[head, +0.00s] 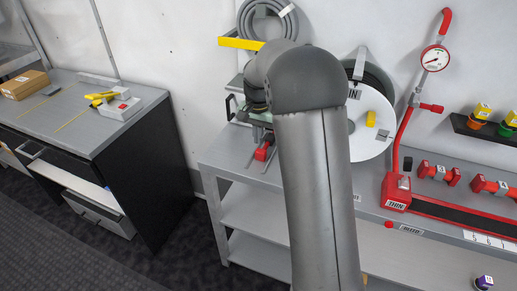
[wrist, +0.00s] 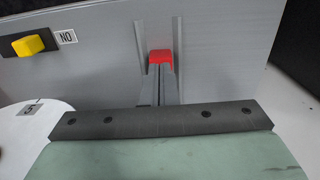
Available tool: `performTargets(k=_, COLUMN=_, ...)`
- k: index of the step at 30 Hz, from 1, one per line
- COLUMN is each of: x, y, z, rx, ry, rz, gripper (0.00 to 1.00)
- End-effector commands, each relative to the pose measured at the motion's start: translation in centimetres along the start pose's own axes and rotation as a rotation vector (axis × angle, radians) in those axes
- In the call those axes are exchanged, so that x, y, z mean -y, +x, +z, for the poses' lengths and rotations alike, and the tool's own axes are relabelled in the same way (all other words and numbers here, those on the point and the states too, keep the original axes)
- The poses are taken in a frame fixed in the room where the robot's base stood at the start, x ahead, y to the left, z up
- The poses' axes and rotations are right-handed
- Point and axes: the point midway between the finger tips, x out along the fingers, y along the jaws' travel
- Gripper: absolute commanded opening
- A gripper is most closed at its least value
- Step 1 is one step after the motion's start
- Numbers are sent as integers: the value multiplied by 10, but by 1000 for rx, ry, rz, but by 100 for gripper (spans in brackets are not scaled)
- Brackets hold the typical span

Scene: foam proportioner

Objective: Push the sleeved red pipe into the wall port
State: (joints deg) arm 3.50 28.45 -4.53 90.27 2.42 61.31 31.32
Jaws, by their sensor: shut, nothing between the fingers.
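A red pipe (head: 404,135) rises from a red base on the bench at right in the head view and bends up to a gauge. I cannot make out a sleeve or the wall port. My gripper (head: 261,115) is at the left end of the bench, mostly hidden behind my arm. It is shut and empty, far left of the red pipe. A small red block (head: 262,151) lies below it between grey rails. The block also shows in the wrist view (wrist: 161,56), beyond a dark bar with screws. I cannot tell whether they touch.
A white disc reel (head: 371,140) stands right of my arm. Red fittings (head: 438,173) lie on the bench (head: 230,150) at right. A gauge (head: 435,58) hangs above. A yellow switch (wrist: 30,45) shows in the wrist view. Another cabinet stands at left, with floor between.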

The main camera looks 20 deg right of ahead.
Motion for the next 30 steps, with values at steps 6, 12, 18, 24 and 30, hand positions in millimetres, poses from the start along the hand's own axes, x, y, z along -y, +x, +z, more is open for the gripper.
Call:
performTargets(k=6, x=-3, y=-20, z=10, rx=1, ry=-14, rz=0, gripper=0)
performTargets(k=12, x=-16, y=-17, z=45, rx=2, ry=-69, rz=1, gripper=0)
performTargets(k=18, x=-16, y=3, z=46, rx=4, ry=-72, rz=2, gripper=0)
performTargets(k=24, x=-16, y=44, z=46, rx=7, ry=-72, rz=3, gripper=0)
performTargets(k=30, x=-17, y=85, z=46, rx=6, ry=-71, rz=3, gripper=0)
